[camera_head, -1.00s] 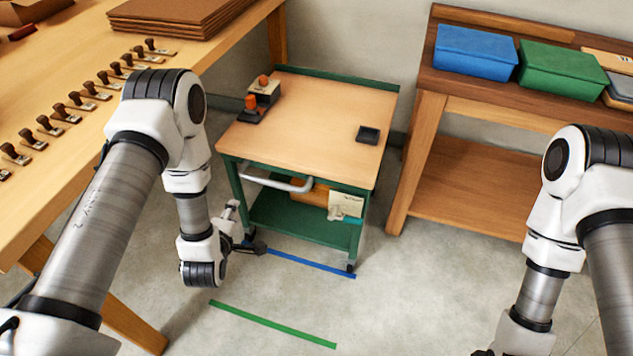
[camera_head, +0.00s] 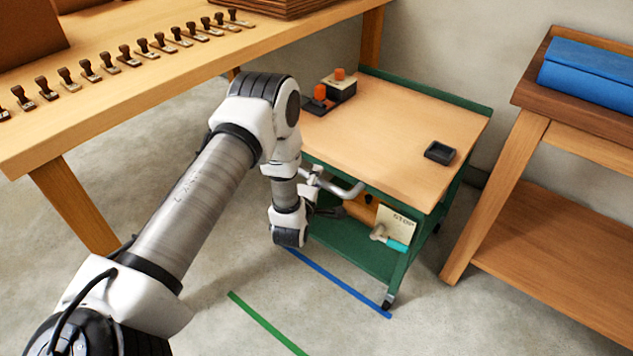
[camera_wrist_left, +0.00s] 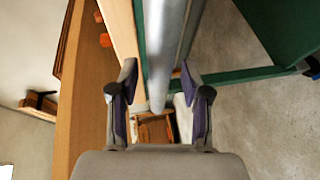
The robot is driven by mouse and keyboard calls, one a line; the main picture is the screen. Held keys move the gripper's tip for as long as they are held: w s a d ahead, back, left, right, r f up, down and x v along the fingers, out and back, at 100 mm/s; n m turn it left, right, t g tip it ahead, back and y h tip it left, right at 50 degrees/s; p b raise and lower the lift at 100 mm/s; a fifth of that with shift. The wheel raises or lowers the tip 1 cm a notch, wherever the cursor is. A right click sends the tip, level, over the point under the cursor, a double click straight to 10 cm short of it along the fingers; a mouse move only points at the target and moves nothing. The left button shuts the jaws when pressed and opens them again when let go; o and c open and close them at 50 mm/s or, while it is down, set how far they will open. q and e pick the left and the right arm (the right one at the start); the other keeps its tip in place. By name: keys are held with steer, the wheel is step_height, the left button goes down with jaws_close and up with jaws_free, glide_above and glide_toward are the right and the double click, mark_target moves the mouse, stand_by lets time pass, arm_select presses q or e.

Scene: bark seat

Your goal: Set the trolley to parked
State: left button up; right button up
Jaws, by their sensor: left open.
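The trolley (camera_head: 385,140) has a green frame, a wooden top and a grey bar handle (camera_head: 345,193) on its near side. Its near right wheel stands by the end of a blue floor line (camera_head: 340,284). A green floor line (camera_head: 262,320) lies nearer to me. My left gripper (camera_head: 318,198) is at the handle's left part, partly hidden by my wrist. In the left wrist view, the open fingers (camera_wrist_left: 157,88) stand on either side of the grey bar (camera_wrist_left: 163,50), which appears to run between them. My right gripper is out of view.
A workbench (camera_head: 110,95) with a row of stamps is at the left. A wooden shelf table (camera_head: 590,125) with a blue box (camera_head: 590,72) stands right of the trolley. The trolley top carries orange-knobbed items (camera_head: 340,84) and a dark tray (camera_head: 440,152).

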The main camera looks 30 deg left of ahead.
arm_select(q)
steer(key=shift+w+a+f, duration=0.1)
steer(key=shift+w, duration=0.3)
jaws_close()
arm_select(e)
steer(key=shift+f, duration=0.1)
